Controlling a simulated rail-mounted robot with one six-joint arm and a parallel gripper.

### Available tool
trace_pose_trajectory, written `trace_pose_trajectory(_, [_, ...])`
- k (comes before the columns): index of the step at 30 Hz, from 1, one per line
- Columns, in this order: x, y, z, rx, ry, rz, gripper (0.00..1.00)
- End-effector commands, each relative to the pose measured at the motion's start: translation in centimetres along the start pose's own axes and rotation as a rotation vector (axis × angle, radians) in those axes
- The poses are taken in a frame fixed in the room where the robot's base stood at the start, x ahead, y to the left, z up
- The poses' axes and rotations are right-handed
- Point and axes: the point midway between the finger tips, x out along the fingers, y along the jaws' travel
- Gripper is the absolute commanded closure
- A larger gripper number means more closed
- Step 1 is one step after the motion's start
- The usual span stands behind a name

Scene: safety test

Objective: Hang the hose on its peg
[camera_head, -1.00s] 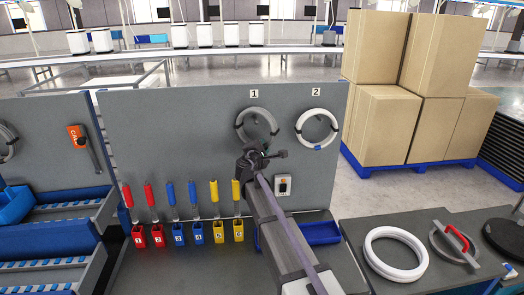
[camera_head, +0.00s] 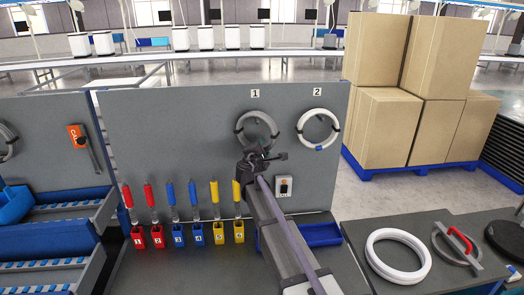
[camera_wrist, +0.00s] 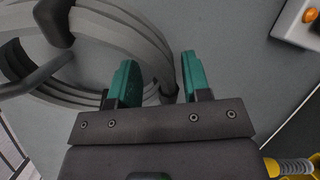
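A grey coiled hose (camera_head: 243,124) is at the panel below the label 1. In the wrist view the grey hose (camera_wrist: 140,35) fills the upper left, with dark curved pieces (camera_wrist: 35,75) across it. My gripper (camera_head: 257,153) is in front of the coil's lower part and hides some of it. In the wrist view the two teal fingers of my gripper (camera_wrist: 157,80) stand apart, with the hose's lower right side behind and between them. The hose does not visibly fill the gap. Whether the coil rests on a peg cannot be told.
A white coil (camera_head: 303,124) hangs below label 2. A larger white ring (camera_head: 373,262) lies on the right table. A small switch box (camera_head: 284,187) is on the panel below and right of my gripper. Several coloured-handled tools (camera_head: 193,192) stand lower left. A blue tray (camera_head: 322,234) sits below.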

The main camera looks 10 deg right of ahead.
Motion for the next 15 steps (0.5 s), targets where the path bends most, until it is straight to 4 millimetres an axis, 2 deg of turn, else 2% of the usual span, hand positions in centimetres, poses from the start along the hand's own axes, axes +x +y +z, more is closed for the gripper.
trace_pose_trajectory(1, [0.0,0.0,0.0,0.000,0.000,0.000,0.51])
trace_pose_trajectory(4, [0.0,0.0,0.0,0.000,0.000,0.000,0.41])
trace_pose_trajectory(11, [-0.1,0.0,0.0,0.001,0.000,0.000,0.41])
trace_pose_trajectory(15, [-1.8,0.0,0.1,0.001,0.002,0.001,0.41])
